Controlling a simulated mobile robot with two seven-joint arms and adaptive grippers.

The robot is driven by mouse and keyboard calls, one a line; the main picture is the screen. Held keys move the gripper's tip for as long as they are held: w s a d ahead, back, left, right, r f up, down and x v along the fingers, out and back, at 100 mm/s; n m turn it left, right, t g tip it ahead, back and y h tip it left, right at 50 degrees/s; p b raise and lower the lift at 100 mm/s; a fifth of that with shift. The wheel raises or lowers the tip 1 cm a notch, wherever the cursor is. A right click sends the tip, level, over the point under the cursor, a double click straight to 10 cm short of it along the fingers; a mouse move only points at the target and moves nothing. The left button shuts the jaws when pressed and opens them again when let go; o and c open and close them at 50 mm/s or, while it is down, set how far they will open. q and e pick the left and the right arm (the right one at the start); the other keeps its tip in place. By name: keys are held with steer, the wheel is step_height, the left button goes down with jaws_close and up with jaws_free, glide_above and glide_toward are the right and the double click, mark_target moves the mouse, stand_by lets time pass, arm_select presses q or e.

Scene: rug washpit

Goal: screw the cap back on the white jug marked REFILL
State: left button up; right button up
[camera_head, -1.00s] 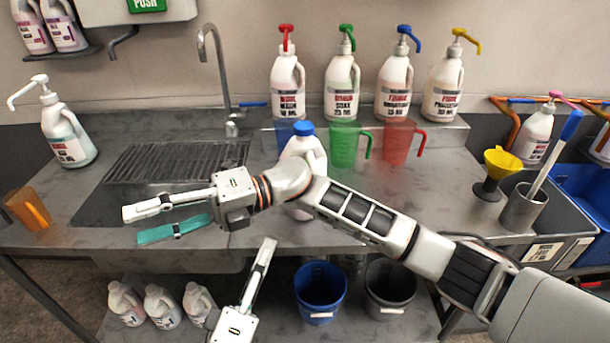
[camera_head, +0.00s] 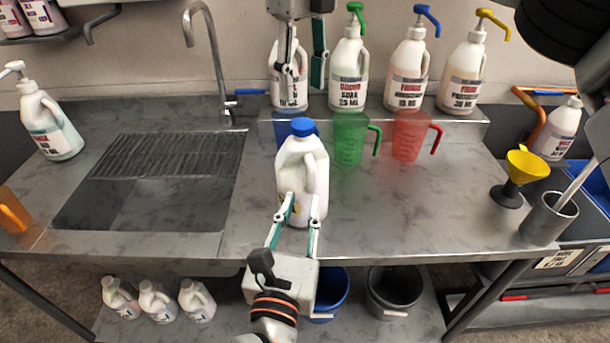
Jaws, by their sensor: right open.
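The white jug (camera_head: 290,165) stands upright on the steel worktop, right of the sink. A blue cap (camera_head: 303,127) sits on its neck; I cannot tell how tightly. No REFILL marking is readable from here. My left gripper (camera_head: 301,204) is in front of the jug's lower body, its two fingers apart with white jug showing between them. I cannot tell whether they press on the jug or its handle. My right gripper (camera_head: 303,85) points down above and behind the cap in the picture, open and empty, in front of the red-labelled pump bottle (camera_head: 290,96).
Pump bottles (camera_head: 409,75) stand on a back ledge. A green measuring jug (camera_head: 349,142) and a red one (camera_head: 408,138) stand right of the white jug. A yellow funnel (camera_head: 525,165) and a steel pot (camera_head: 549,218) are at the right. The front right worktop (camera_head: 430,205) is clear.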

mark_target(311, 177)
arm_select(q)
steer(key=shift+w+d, duration=0.3)
steer(key=shift+w, duration=0.9)
steer(key=shift+w+d, duration=0.3)
steer(key=shift+w, duration=0.95)
steer(key=shift+w+d, duration=0.3)
steer(key=shift+w, duration=0.9)
jaws_close()
